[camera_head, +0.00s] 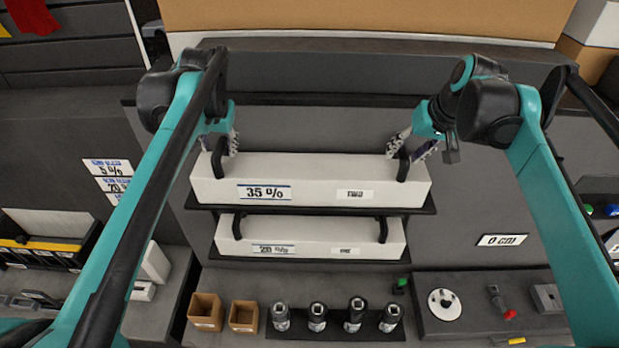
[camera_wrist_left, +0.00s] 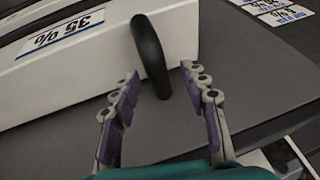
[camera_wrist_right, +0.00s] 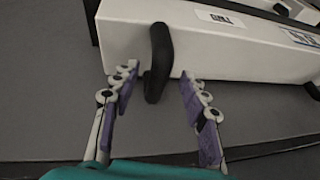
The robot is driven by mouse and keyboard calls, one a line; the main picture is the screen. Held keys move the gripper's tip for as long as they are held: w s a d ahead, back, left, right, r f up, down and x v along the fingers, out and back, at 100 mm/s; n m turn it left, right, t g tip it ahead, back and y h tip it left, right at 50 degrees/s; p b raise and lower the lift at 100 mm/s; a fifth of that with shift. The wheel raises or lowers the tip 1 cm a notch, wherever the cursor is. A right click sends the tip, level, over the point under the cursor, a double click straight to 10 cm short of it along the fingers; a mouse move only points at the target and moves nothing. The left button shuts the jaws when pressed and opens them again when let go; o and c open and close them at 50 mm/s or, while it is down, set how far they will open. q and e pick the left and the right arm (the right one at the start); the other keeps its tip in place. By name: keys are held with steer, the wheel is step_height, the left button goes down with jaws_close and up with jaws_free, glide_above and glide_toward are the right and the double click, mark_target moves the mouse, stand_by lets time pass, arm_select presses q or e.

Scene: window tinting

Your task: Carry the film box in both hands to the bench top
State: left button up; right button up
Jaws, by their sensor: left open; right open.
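The white film box (camera_head: 315,182) labelled 35 % and TWO lies on the upper dark shelf (camera_head: 300,209), with a black handle near each end. My left gripper (camera_head: 222,143) is open at the left handle (camera_head: 217,158). In the left wrist view, that handle (camera_wrist_left: 150,55) stands between the open fingers (camera_wrist_left: 155,105), apart from both. My right gripper (camera_head: 412,146) is open at the right handle (camera_head: 403,165). In the right wrist view, that handle (camera_wrist_right: 158,60) stands between the open fingers (camera_wrist_right: 158,95), nearer the left one.
A second white box (camera_head: 310,236) labelled 20 % sits on the lower shelf. A 0 cm plate (camera_head: 502,240) is at right.

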arm_select(q)
steer(key=shift+f, duration=0.8)
arm_select(e)
steer(key=shift+f, duration=0.85)
arm_select(q)
steer(key=shift+w+a+f, duration=0.1)
steer(key=shift+w, duration=0.05)
arm_select(e)
steer(key=shift+w+a, duration=0.1)
steer(key=shift+w, duration=0.05)
arm_select(q)
steer(key=shift+w, duration=0.1)
arm_select(e)
steer(key=shift+f, duration=0.1)
arm_select(q)
jaws_close()
arm_select(e)
jaws_close()
